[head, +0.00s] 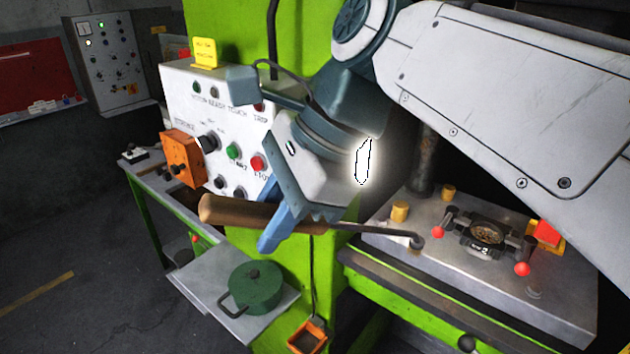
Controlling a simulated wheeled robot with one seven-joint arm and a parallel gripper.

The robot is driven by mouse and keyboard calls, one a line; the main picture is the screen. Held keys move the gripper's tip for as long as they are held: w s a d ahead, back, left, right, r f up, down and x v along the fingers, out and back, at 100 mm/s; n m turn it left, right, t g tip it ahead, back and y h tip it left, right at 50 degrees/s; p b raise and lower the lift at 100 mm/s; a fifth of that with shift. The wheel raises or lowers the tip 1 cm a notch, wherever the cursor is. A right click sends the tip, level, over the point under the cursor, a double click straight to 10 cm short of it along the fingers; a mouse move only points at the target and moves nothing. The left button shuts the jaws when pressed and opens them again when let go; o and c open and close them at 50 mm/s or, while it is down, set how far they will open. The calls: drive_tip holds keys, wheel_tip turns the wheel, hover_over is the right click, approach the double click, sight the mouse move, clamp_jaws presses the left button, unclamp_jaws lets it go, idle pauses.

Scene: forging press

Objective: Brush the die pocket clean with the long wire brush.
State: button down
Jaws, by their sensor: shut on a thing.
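The long wire brush has a brown wooden handle (232,211) and a thin dark rod that runs right to a small dark round head near the die plate's left part. My gripper (275,228), with blue fingers, is shut on the handle and holds the brush nearly level. The die pocket (487,234) is a round dark recess with brownish bits in it, on the grey die plate (560,290). The brush head is left of the pocket and apart from it. Whether the head touches the plate, I cannot tell.
Red-knobbed clamps (522,268) flank the pocket, and yellow posts (400,212) stand on the plate. A green lidded pot (256,286) sits on a shelf at lower left. A control panel (215,125) stands behind my gripper. My arm covers the upper right.

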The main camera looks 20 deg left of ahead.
drive_tip(key=w+d+f, duration=0.1)
drive_tip(key=w+d, duration=0.3)
drive_tip(key=w, duration=0.1)
drive_tip(key=w+d+f, duration=0.1)
drive_tip(key=w+d, duration=0.4)
drive_tip(key=w+d+f, duration=0.2)
drive_tip(key=w+d, duration=0.3)
drive_tip(key=w, duration=0.1)
drive_tip(key=shift+d, duration=0.25)
drive_tip(key=shift+w+d+f, duration=0.35)
drive_tip(key=shift+w+d, duration=0.3)
drive_tip(key=shift+s+f+b, duration=0.1)
drive_tip(key=shift+f+b, duration=0.3)
drive_tip(key=shift+f, duration=0.85)
idle(2.1)
drive_tip(key=shift+r, duration=0.15)
drive_tip(key=shift+w+d+p, duration=0.1)
drive_tip(key=shift+w+p, duration=0.3)
drive_tip(key=shift+s, duration=0.1)
drive_tip(key=shift+s+a, duration=0.3)
drive_tip(key=shift+s, duration=0.3)
drive_tip(key=shift+w, duration=0.1)
drive_tip(key=shift+w+d, duration=0.25)
drive_tip(key=shift+w, duration=0.3)
